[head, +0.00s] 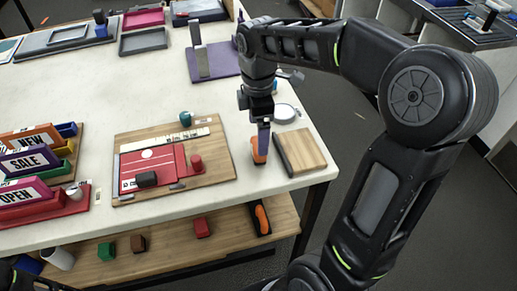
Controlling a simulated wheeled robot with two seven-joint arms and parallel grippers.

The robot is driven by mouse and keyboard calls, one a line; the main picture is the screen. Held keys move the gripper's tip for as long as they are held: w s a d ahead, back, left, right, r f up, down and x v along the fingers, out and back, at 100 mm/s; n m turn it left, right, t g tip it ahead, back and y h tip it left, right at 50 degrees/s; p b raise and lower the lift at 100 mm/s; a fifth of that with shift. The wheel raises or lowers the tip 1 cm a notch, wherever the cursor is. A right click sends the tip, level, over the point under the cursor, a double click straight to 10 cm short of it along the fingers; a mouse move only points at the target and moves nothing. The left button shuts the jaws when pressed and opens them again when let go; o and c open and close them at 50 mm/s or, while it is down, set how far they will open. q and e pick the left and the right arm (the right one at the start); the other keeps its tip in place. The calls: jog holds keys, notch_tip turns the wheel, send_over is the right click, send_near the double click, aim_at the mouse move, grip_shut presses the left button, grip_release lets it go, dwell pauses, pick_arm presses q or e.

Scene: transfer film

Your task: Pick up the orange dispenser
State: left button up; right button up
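An orange dispenser (259,153) sits on the white table near its front right edge, just left of a small wooden board. My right gripper (263,140) points straight down over it, with its fingers at the dispenser's top. The fingers line up in this view and cover part of the dispenser, so I cannot tell whether they are closed on it. Another orange and black item (262,217), similar in look, lies on the lower wooden shelf. A dark piece of my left arm shows at the bottom left corner; my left gripper is not in view.
The wooden board with a dark edge (304,151) lies right beside the dispenser. A larger board with a red panel (218,166) is to the left. A round grey-white disc (284,112) and a purple plate (222,62) lie behind. Sign blocks (32,162) stand far left.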

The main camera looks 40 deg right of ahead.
jog(key=shift+s+f+p, duration=0.1)
jog(key=shift+f+p, duration=0.45)
jog(key=shift+f, duration=2.1)
jog(key=c, duration=1.5)
